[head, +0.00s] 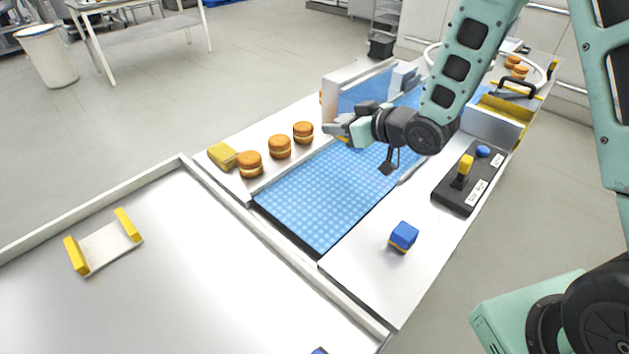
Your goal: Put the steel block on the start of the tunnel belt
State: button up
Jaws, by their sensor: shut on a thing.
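My gripper (338,129) reaches in from the right and hangs over the far part of the blue belt (320,200), in front of the tunnel's light panel (350,86). It is shut on a small grey piece that looks like the steel block (333,128), mostly hidden by the fingers. A bit of orange shows just under the gripper; what it is cannot be told. The belt's near part is bare. Whether the block touches the belt cannot be told.
A yellow-ended cradle (105,245) sits empty on the front table.

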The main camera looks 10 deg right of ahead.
jog(key=shift+w+a+f, duration=0.1)
jog(key=shift+w+f, duration=0.05)
notch_tip(320, 180, down, 10)
jog(key=shift+r+p, duration=0.2)
jog(key=shift+p, duration=0.65)
jog(key=shift+f, duration=0.1)
jog(key=shift+f+b, duration=0.35)
jog(key=shift+b, duration=0.15)
jog(key=shift+f, duration=0.2)
jog(key=o, duration=1.3)
jog(key=shift+f, duration=0.15)
